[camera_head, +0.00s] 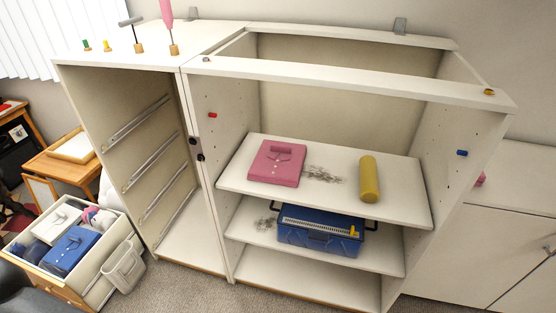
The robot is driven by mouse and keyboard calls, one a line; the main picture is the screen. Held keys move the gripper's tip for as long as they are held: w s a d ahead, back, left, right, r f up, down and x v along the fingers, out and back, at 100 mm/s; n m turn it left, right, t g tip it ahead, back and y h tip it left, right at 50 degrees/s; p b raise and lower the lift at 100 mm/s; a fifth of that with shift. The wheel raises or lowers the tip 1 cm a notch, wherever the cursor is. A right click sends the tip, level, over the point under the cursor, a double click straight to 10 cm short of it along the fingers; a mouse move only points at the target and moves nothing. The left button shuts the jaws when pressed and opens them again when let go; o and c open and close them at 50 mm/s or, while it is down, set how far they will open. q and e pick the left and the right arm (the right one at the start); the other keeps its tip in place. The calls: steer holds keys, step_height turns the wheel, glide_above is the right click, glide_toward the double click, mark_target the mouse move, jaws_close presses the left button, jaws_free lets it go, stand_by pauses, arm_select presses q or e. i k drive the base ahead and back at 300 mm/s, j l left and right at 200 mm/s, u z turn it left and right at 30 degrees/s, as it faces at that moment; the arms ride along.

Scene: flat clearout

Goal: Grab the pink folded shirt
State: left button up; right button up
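The pink folded shirt (275,168) lies flat on the upper shelf (330,204) of the open white cabinet, left of the shelf's middle. Its collar side faces the back and small buttons show down its front. Nothing lies on top of it. Neither of my grippers shows in the head view, so their state and their distance from the shirt cannot be seen.
A blue case (320,235) sits on the shelf below. An open drawer (106,284) with folded clothes stands on the floor at left. A pale container (124,267) is beside it.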

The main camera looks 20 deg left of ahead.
mark_target(276, 162)
steer(key=i+l+u, duration=0.25)
steer(key=i+l, duration=0.55)
